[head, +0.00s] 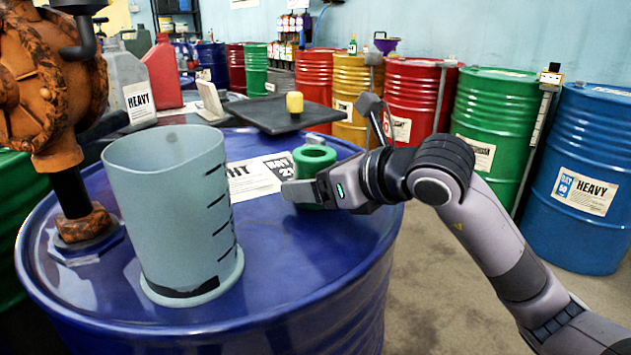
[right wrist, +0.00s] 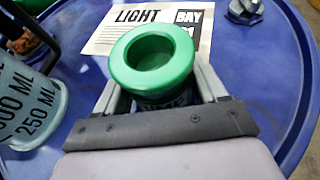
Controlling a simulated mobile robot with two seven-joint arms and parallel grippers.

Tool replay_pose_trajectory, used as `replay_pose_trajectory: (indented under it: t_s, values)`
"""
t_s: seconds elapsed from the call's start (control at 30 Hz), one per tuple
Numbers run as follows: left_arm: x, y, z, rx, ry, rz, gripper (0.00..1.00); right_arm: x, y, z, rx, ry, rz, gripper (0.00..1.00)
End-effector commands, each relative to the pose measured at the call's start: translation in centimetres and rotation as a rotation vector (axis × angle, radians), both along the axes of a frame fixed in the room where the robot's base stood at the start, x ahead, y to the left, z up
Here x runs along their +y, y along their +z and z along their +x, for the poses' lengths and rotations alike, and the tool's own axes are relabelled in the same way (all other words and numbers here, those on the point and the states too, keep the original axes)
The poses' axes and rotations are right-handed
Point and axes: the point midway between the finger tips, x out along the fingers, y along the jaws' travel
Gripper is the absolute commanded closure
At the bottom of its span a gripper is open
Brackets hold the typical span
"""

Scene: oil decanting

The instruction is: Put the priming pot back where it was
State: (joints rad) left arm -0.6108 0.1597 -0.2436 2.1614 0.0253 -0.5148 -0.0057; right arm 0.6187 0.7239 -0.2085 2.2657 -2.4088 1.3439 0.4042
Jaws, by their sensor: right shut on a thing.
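The priming pot, a small green pot with a wide rim (head: 315,157), stands on or just above the blue drum top (head: 290,240), near its right side. My right gripper (head: 310,190) is shut on it, with a finger on either side. In the right wrist view the green pot (right wrist: 152,62) sits between the fingers, its rim facing the camera; its lower part is mostly hidden. I cannot tell whether its base touches the drum. My left gripper is not in view.
A large grey-blue measuring jug (head: 170,200) stands on the drum left of the pot. A rusty orange pump (head: 45,100) rises at the left. A paper label (head: 255,178) lies behind the jug, and a metal fitting (right wrist: 243,10) lies beyond the pot. Several coloured drums line the wall.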

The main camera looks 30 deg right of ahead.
Motion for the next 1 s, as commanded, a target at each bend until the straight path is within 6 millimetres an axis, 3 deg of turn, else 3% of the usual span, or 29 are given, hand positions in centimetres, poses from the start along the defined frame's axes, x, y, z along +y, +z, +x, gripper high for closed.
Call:
replay_pose_trajectory:
  t_s: [0.1,0.13,0.2,0.63,1.0]
  values:
    - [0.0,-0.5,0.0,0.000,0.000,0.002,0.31,0.0,-0.4,0.0,-0.003,0.000,0.001,0.73]
    - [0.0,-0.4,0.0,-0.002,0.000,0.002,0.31,0.0,-0.4,0.0,0.000,0.000,0.000,0.26]
    - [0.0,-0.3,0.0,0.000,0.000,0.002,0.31,0.0,-0.3,0.0,0.001,0.000,0.000,0.03]
    - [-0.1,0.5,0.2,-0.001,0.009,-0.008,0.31,0.0,0.3,0.0,0.001,0.000,0.000,0.03]
    - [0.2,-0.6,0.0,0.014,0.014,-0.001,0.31,-2.2,2.7,-6.1,-0.001,-0.002,-0.002,0.03]
